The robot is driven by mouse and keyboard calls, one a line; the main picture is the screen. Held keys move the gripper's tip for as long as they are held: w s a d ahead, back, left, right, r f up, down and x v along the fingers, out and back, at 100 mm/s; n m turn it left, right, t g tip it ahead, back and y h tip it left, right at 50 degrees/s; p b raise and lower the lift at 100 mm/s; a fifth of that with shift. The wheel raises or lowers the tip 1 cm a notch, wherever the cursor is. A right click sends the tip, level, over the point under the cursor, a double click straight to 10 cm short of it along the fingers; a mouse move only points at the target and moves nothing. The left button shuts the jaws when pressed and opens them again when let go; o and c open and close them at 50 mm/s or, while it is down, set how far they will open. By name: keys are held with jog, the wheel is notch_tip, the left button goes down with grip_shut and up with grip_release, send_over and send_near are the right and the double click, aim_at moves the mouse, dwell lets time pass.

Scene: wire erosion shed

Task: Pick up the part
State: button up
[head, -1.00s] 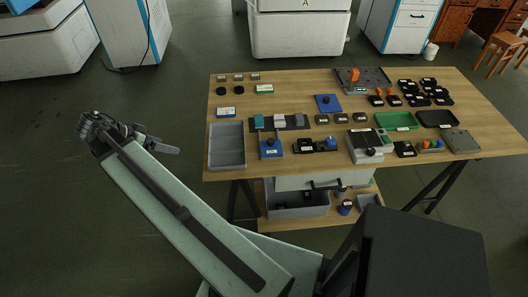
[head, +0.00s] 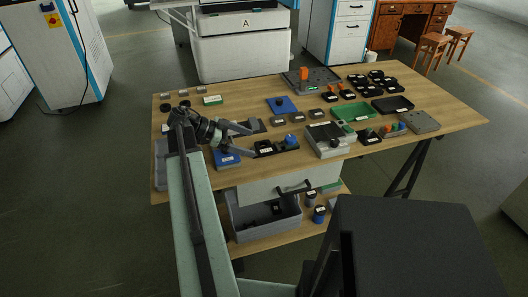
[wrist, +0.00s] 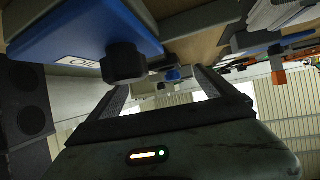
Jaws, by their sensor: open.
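The task's part is not singled out by its look; many small parts lie on the wooden workbench (head: 440,108). My gripper (head: 246,141) is open over the bench's left front area, its jaws pointing right. Its two fingers also show in the wrist view (wrist: 160,82), with no part clearly held between them. A blue block (head: 226,160) sits just below the jaws, partly hidden by them. In the wrist view a blue block with a black knob (wrist: 124,64) and a white label is close at upper left. A black holder with a blue part (head: 291,141) lies right of the jaws.
A grey tray (head: 160,165) at the left is partly hidden by my arm. A grey device (head: 330,139), a green tray (head: 350,112) and a black tray (head: 393,105) stand to the right. A grey bin (head: 264,222) is below the bench. Another blue plate (head: 281,104) lies farther back.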

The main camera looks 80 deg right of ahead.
aim_at(258, 147)
jog(key=b+x, duration=0.2)
jog(key=x, duration=0.2)
jog(key=shift+f, duration=0.3)
jog(key=shift+s+d+f+b, duration=0.1)
jog(key=shift+s+b, duration=0.25)
jog(key=shift+s, duration=0.05)
grip_shut()
